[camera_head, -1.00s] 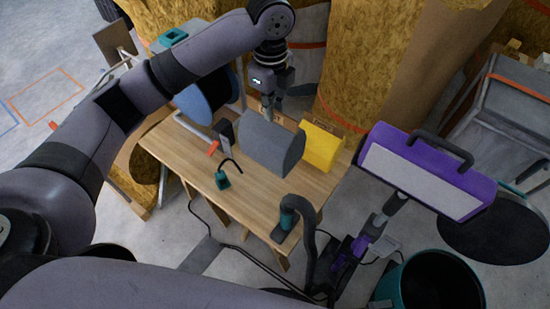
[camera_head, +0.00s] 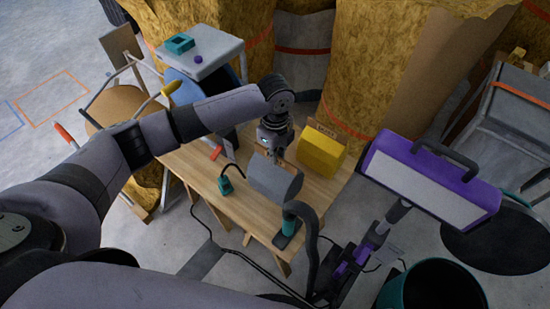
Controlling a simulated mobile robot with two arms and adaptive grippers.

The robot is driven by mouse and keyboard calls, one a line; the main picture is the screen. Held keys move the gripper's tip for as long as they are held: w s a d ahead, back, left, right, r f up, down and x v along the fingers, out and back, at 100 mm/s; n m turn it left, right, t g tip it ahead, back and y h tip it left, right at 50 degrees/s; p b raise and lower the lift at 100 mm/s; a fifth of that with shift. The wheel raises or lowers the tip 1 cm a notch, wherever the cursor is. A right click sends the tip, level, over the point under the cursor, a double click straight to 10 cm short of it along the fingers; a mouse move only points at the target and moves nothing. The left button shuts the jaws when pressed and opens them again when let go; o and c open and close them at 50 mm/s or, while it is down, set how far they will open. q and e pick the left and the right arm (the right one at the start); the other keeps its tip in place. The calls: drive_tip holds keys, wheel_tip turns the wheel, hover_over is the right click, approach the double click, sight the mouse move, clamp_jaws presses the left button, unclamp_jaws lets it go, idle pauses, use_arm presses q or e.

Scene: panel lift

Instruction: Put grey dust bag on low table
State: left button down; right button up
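The grey dust bag (camera_head: 273,181), a rounded grey block with a brown collar, is over the middle of the wooden low table (camera_head: 235,207). It looks very close to the tabletop; I cannot tell for sure whether it touches. My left gripper (camera_head: 270,155) points down from above and appears shut on the bag's brown collar. The fingertips are small and partly hidden. My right gripper is not in view.
A yellow bag (camera_head: 320,152) stands behind the grey one on the table. A teal tool (camera_head: 288,228) with a black hose stands at the front corner, and a small teal item (camera_head: 225,186) lies left. A purple-framed lamp panel (camera_head: 428,180) rises at right.

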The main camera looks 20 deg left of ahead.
use_arm(q)
drive_tip(key=shift+w+f, duration=0.1)
drive_tip(key=shift+f, duration=0.85)
drive_tip(key=c, duration=1.8)
unclamp_jaws()
drive_tip(key=shift+f, duration=0.1)
wheel_tip(320, 180, up, 12)
drive_tip(key=shift+r, duration=0.15)
